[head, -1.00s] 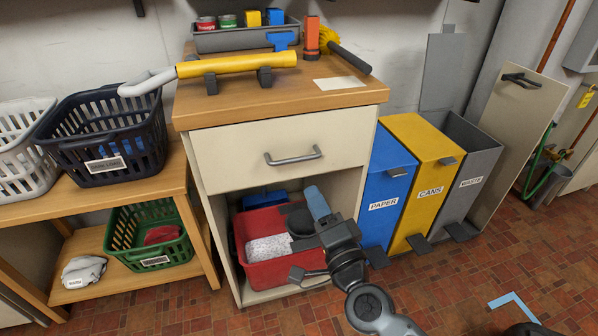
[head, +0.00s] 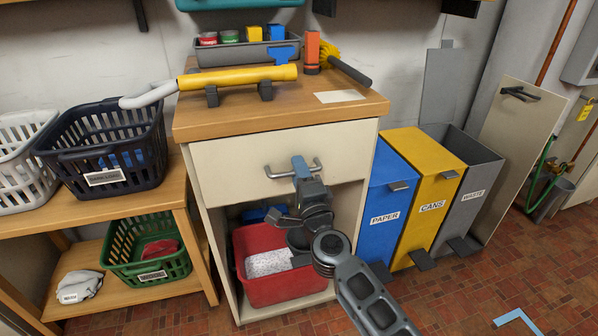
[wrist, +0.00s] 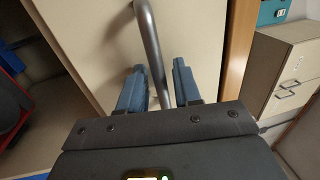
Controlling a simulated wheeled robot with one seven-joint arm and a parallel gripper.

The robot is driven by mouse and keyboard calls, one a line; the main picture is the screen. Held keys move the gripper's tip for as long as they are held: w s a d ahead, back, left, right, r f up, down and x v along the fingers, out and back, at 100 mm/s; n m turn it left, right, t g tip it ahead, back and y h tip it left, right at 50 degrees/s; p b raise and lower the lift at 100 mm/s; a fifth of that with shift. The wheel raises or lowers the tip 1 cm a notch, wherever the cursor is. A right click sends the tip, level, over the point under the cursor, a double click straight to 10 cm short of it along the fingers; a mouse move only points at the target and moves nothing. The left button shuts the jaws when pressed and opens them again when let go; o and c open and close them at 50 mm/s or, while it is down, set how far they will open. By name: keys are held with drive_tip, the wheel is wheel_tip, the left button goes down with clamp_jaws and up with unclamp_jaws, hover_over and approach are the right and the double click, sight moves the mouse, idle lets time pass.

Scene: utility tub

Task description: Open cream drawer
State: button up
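The cream drawer (head: 225,158) is shut, flush in the front of the wooden-topped cabinet. Its grey bar handle (head: 275,173) is partly hidden by my gripper (head: 301,166) in the head view. In the wrist view my gripper (wrist: 160,80) is open, with blue fingers on either side of the handle bar (wrist: 149,40). Small gaps show between the bar and the fingers, so they do not appear to press on it.
Below the drawer is an open compartment with a red tub (head: 280,285). Blue, yellow and grey bins (head: 430,205) stand close on the right. A wooden shelf with baskets (head: 105,160) stands on the left.

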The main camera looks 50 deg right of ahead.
clamp_jaws()
idle(0.3)
idle(0.3)
